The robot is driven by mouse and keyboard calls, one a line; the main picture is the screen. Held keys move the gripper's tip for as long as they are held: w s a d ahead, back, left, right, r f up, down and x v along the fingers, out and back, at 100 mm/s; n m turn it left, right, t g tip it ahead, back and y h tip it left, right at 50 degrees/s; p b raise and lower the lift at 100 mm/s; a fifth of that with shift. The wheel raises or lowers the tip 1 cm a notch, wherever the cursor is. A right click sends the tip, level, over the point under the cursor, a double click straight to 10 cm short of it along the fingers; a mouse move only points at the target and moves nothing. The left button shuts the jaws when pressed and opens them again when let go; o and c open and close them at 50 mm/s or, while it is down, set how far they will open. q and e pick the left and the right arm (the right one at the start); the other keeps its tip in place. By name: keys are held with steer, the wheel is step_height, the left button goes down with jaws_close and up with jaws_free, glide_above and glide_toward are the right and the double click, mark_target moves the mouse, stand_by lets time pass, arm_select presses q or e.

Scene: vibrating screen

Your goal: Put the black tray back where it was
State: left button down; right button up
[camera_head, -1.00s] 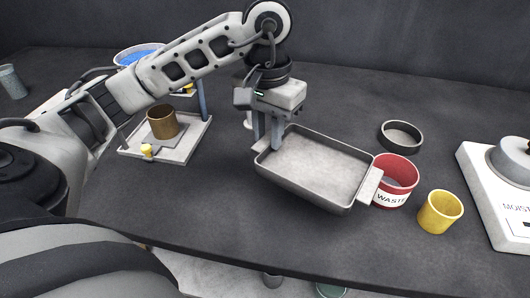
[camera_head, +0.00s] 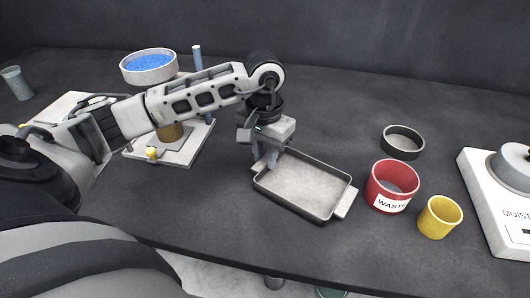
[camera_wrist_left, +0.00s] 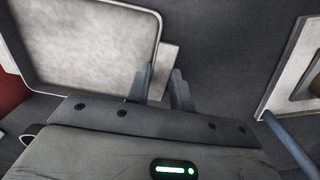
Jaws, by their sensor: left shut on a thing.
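The black tray (camera_head: 305,187) is a shallow rectangular pan with a dark rim, a pale grey inside and light tab handles at its ends. It sits on or just above the dark table, in the middle of the head view, and looks empty. My left gripper (camera_head: 265,163) is shut on the tray's left-end handle. In the left wrist view the fingers (camera_wrist_left: 162,88) stand on either side of the light handle tab (camera_wrist_left: 166,62), next to the tray (camera_wrist_left: 90,45). My right gripper is not in view.
A red WASTE cup (camera_head: 376,199) stands close to the tray's right end, with a yellow cup (camera_head: 432,222) beyond it. A dark ring-shaped dish (camera_head: 402,152) lies behind. A white stand (camera_head: 188,153) with a brown cup and a bowl of blue grains (camera_head: 149,78) is at left.

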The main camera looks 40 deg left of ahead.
arm_select(q)
steer(key=shift+f, duration=0.2)
steer(key=c, duration=1.2)
jaws_free()
steer(key=shift+r, duration=0.1)
steer(key=shift+c, duration=0.2)
step_height(320, 180, up, 12)
steer(key=shift+r, duration=0.15)
steer(key=shift+a, duration=0.1)
